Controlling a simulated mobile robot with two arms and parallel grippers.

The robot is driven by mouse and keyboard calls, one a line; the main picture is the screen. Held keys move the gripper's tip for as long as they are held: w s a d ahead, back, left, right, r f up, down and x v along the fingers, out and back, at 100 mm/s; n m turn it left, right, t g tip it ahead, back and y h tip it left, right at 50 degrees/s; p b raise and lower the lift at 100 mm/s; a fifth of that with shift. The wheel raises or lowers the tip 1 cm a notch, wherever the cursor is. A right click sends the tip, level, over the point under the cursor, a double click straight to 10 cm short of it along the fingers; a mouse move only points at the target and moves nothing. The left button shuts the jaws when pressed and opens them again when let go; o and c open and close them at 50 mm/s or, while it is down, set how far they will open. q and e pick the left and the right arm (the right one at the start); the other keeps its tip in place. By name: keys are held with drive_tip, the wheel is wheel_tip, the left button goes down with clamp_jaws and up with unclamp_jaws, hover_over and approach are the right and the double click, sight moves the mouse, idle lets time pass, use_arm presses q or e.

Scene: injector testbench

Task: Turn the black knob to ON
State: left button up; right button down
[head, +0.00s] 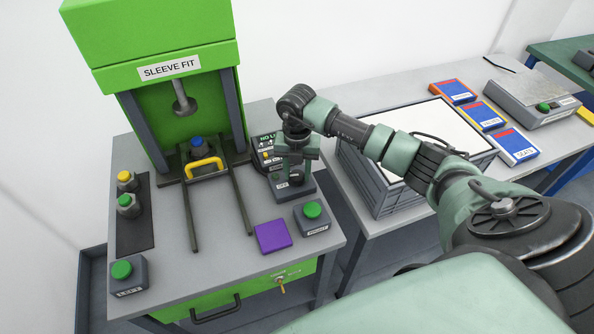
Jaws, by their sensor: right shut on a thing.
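My right gripper (296,172) points down over a small dark switch box (301,190) on the grey bench of the green press. It is shut on the black knob on top of this box; the fingers hide most of the knob. A label on the box's front is partly covered, so the knob's setting cannot be read clearly. My left gripper is not in view.
A green press (150,40) marked SLEEVE FIT stands behind left. A dark panel (265,152) is close behind the gripper. Green-button boxes (313,212) (125,272) and a purple block (273,236) sit near the front. A grey crate (385,190) stands right.

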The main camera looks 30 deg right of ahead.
drive_tip(key=m, duration=0.4)
drive_tip(key=shift+r+m, duration=0.15)
drive_tip(key=shift+m, duration=0.15)
drive_tip(key=m+p, duration=0.1)
drive_tip(key=m, duration=0.2)
drive_tip(key=shift+m, duration=0.4)
drive_tip(key=m+p, duration=0.1)
drive_tip(key=m, duration=0.2)
drive_tip(key=shift+d, duration=0.1)
drive_tip(key=shift+m+p, duration=0.7)
drive_tip(key=shift+m, duration=1.4)
drive_tip(key=c, duration=0.9)
unclamp_jaws()
drive_tip(key=shift+s, duration=0.15)
